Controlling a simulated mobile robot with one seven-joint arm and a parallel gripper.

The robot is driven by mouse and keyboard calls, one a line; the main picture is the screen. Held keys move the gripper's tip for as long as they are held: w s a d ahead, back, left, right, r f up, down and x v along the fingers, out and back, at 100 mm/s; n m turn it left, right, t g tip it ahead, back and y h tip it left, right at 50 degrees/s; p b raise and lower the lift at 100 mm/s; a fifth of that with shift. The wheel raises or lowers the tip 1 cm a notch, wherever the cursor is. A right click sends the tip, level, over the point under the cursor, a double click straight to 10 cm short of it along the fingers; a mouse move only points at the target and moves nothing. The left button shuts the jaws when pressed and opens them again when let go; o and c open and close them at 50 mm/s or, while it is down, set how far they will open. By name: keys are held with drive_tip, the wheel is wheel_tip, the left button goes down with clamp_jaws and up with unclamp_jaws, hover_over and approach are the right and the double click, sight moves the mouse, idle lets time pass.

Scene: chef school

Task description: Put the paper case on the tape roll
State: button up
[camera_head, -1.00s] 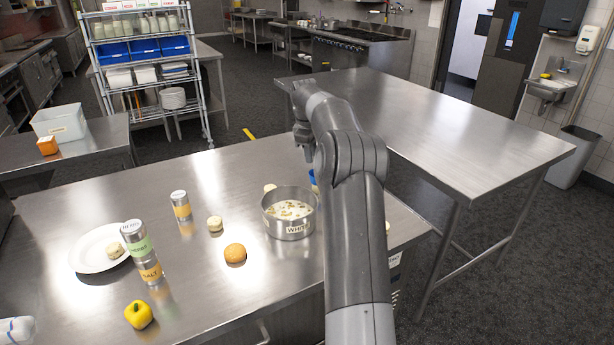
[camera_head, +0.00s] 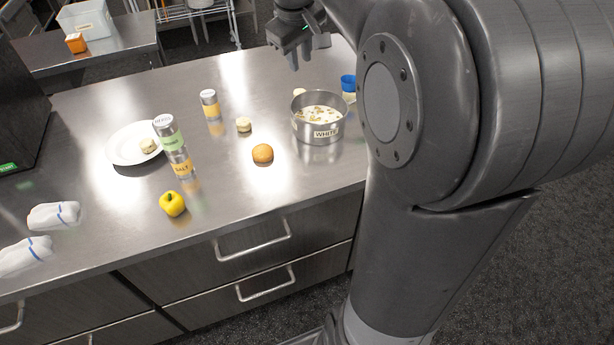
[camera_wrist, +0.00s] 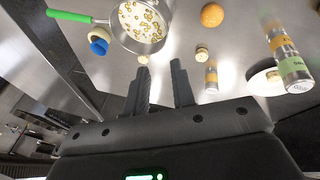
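A small blue cup-shaped thing (camera_head: 348,82), perhaps the paper case, stands at the right of the counter beside the metal pot, partly cut off by my arm. A pale round piece (camera_head: 349,97) shows against its near side. In the wrist view, a blue ring-like form (camera_wrist: 98,46) surrounds or touches a beige disc (camera_wrist: 97,36). I cannot tell for sure which is the paper case and which the tape roll. My gripper (camera_head: 300,60) is above the counter's far edge, away from them. In the wrist view its fingers (camera_wrist: 160,76) are apart with nothing between them.
The metal pot (camera_head: 318,133) stands near the blue thing. An orange ball (camera_head: 262,153), pale round pieces (camera_head: 243,124), shakers (camera_head: 210,104), a plate (camera_head: 120,152) and a yellow pepper (camera_head: 172,204) spread leftward. A green handle (camera_wrist: 70,16) shows beside the pot.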

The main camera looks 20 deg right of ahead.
drive_tip(key=s+a+f+m, duration=0.1)
drive_tip(key=s+a+f, duration=0.1)
drive_tip(key=s, duration=0.6)
drive_tip(key=s+a+f+m+t+y, duration=0.1)
drive_tip(key=s+a+f+m, duration=0.1)
drive_tip(key=s, duration=0.6)
drive_tip(key=s+a+f+m+t+y, duration=0.1)
drive_tip(key=s+a+f, duration=0.3)
drive_tip(key=s, duration=0.5)
drive_tip(key=shift+a+f, duration=0.2)
drive_tip(key=shift+a, duration=0.1)
